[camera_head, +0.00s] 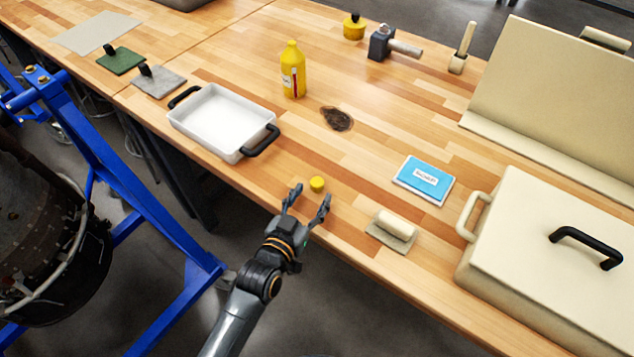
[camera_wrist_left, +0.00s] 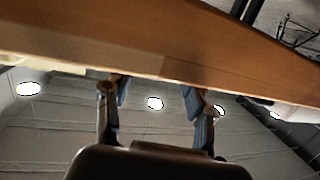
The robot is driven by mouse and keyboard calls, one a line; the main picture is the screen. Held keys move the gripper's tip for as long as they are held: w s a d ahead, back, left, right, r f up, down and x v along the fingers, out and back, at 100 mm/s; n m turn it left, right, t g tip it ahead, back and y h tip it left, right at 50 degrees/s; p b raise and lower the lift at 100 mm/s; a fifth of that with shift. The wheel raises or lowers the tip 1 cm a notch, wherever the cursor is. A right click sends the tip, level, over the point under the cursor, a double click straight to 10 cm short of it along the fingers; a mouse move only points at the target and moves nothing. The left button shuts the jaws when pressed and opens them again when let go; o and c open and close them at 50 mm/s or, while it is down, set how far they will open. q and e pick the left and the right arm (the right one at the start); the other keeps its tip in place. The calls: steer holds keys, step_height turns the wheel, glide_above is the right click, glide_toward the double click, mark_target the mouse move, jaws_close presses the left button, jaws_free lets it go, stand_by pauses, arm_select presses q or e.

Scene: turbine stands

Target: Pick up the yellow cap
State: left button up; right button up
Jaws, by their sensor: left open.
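The small yellow cap (camera_head: 317,184) lies on the wooden table (camera_head: 385,120) near its front edge. My left gripper (camera_head: 307,196) is open and empty. In the head view its two fingers point at the cap, which shows just beyond and between the fingertips. In the left wrist view the open fingers (camera_wrist_left: 158,88) are seen against the table's edge (camera_wrist_left: 150,45), and the cap does not show there. My right gripper is in neither view.
A white tray (camera_head: 190,124) with black handles stands left of the cap. A yellow bottle (camera_head: 292,75), a dark stain (camera_head: 337,119), a blue-labelled box (camera_head: 423,180) and a beige-handled block (camera_head: 394,228) are around it. A large beige case (camera_head: 530,215) stands right.

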mark_target(314, 189)
arm_select(q)
steer(key=x, duration=0.2)
steer(key=p+x, duration=0.1)
steer(key=x, duration=0.2)
steer(key=shift+w+a, duration=0.1)
steer(key=shift+a, duration=0.15)
steer(key=c, duration=0.9)
